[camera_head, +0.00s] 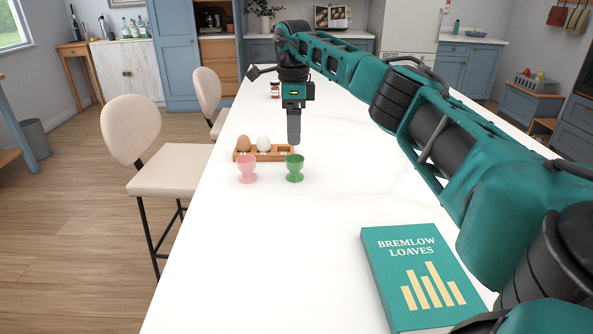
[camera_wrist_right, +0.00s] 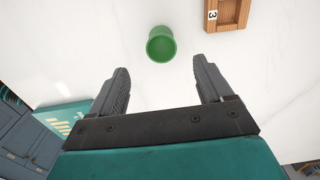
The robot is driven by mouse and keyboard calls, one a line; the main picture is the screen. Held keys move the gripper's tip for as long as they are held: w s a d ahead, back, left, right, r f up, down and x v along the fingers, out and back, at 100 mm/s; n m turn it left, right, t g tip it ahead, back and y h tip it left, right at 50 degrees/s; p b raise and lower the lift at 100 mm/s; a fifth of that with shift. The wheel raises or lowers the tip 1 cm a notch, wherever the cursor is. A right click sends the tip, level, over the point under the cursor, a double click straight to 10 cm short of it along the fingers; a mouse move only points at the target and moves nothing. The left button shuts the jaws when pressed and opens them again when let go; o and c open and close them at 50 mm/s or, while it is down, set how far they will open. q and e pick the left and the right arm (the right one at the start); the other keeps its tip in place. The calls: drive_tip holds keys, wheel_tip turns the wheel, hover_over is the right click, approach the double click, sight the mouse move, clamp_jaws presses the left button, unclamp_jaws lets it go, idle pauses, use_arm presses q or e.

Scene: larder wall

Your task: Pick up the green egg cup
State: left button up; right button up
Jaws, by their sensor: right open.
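The green egg cup (camera_head: 295,168) stands upright on the white counter, in front of the right end of a wooden egg rack (camera_head: 243,157). In the right wrist view the green egg cup (camera_wrist_right: 161,44) is seen from above, just beyond and between the fingertips, apart from both. My right gripper (camera_head: 294,140) points down above the counter, behind the green cup in the head view. Its two fingers (camera_wrist_right: 160,75) are spread and empty in the wrist view. My left gripper is not in view.
A pink egg cup (camera_head: 247,169) stands left of the green one. The rack holds a brown egg (camera_head: 244,143) and a white egg (camera_head: 264,144). A teal book (camera_head: 415,275) lies nearer on the counter. A jar (camera_head: 275,90) stands farther back. The counter between is clear.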

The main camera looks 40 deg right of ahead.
sight(295, 165)
wheel_tip(295, 165, down, 6)
wheel_tip(295, 165, down, 5)
drive_tip(key=shift+d+f+b, duration=0.1)
drive_tip(key=shift+d+b, duration=0.05)
drive_tip(key=shift+b, duration=0.2)
drive_tip(key=c, duration=1.2)
drive_tip(key=shift+o, duration=0.2)
